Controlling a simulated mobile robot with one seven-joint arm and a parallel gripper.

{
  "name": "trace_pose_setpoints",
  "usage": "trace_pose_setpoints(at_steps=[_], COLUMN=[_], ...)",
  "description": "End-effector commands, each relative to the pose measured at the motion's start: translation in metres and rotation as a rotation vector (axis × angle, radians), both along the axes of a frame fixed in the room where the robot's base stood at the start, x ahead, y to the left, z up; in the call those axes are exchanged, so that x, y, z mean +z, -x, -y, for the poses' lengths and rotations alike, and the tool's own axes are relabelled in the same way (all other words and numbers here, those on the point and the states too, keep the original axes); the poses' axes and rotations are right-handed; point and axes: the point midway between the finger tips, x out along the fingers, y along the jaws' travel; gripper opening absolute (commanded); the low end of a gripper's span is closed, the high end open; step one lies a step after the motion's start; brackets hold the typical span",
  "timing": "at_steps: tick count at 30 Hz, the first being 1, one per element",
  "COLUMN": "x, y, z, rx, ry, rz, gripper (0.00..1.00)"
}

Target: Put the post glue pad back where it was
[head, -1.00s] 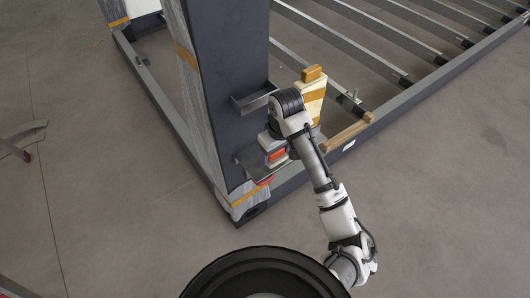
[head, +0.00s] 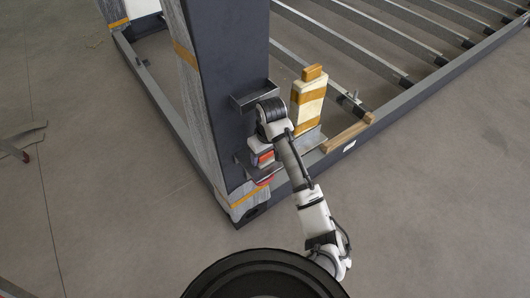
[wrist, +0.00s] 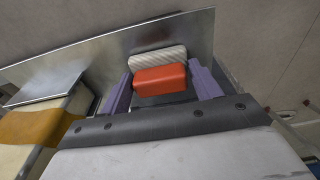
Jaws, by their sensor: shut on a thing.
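An orange-red block (wrist: 160,79), which I take to be the glue pad, sits between the two purple fingers of my gripper (wrist: 161,69). A pale ribbed piece (wrist: 157,57) lies right behind it; I cannot tell whether the two are one thing. In the head view my gripper (head: 262,158) is shut on the pad beside the dark post (head: 222,75), low down near its foot. The wrist partly hides the pad there. A metal plate (wrist: 190,32) stands just beyond the fingertips in the wrist view.
A metal bracket (head: 247,100) sticks out of the post above my gripper. A cream block with orange bands (head: 308,105) stands on the frame to the right, next to a wooden strip (head: 347,137). A red piece (head: 265,181) shows below my gripper. The floor in front is clear.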

Motion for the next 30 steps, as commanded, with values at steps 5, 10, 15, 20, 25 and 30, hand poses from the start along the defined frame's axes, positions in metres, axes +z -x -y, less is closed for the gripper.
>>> trace_pose_setpoints(at_steps=[5, 10, 15, 20, 25, 30], x=[-0.001, -0.001, -0.001, 0.002, 0.021, 0.066], y=[0.000, 0.000, 0.000, 0.000, 0.002, 0.005], z=[0.000, 0.000, 0.000, 0.000, 0.001, 0.006], rx=[0.000, 0.000, 0.000, 0.000, 0.003, 0.001], ry=[-0.001, 0.000, 0.000, -0.001, 0.001, 0.004], rz=[-0.001, 0.000, 0.000, 0.001, 0.003, 0.004], gripper=[0.45, 0.84, 0.85, 0.85, 0.85, 0.85])
